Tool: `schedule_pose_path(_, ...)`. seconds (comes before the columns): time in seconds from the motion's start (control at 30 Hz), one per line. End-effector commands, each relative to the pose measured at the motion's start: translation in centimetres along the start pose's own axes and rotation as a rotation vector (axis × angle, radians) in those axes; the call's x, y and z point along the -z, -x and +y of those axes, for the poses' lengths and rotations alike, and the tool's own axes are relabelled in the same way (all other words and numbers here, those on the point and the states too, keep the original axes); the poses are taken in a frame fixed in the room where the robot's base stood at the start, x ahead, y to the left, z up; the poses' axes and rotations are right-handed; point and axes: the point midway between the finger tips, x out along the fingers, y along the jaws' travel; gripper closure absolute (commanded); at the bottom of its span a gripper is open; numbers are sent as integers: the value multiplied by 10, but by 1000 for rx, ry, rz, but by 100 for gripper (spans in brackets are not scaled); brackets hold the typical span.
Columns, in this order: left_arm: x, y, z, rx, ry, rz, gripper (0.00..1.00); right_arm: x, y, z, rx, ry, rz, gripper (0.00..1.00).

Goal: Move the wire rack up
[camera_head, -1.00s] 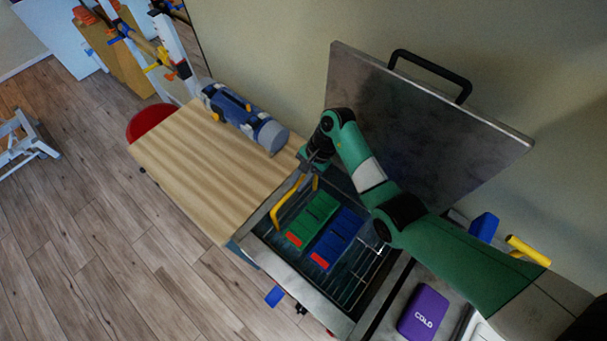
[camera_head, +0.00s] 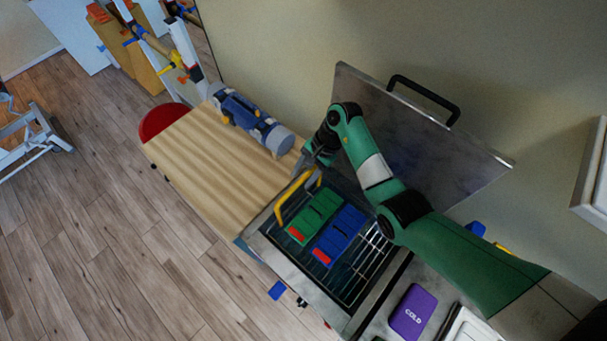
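The wire rack (camera_head: 375,245) is inside the open metal tank (camera_head: 291,268), with bright wires showing on its right side. A green pack (camera_head: 318,210) and a blue pack (camera_head: 344,229), both with red ends, lie side by side on it. A yellow handle (camera_head: 283,205) stands up at the rack's left side. My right gripper (camera_head: 307,168) is at the upper end of this handle, pointing down. The arm and the small view hide whether its fingers close on the handle. My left gripper is out of view.
The tank's lid (camera_head: 400,135) stands open behind my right arm. A wooden top (camera_head: 205,165) to the left bears a blue and grey roller-like device (camera_head: 250,120). A purple COLD pack (camera_head: 411,312) lies to the right of the tank. The floor at left is mostly clear.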

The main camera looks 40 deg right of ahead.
Motion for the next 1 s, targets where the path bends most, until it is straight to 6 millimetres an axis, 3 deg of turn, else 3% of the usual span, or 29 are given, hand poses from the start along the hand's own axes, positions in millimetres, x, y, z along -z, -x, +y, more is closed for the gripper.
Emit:
schedule_pose_path(0.33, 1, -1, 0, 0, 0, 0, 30, 0, 6, 0, 0, -2, 1, 50)
schedule_pose_path(0.47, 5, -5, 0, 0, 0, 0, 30, 0, 30, 0, 3, -1, 3, 50)
schedule_pose_path(0.73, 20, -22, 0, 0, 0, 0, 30, -2, 100, -1, 1, -2, 1, 50)
schedule_pose_path(0.83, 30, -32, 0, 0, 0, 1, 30, -2, 112, -1, -1, -2, 1, 50)
schedule_pose_path(1.0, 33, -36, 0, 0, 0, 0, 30, 0, 117, 0, -1, -1, 0, 50)
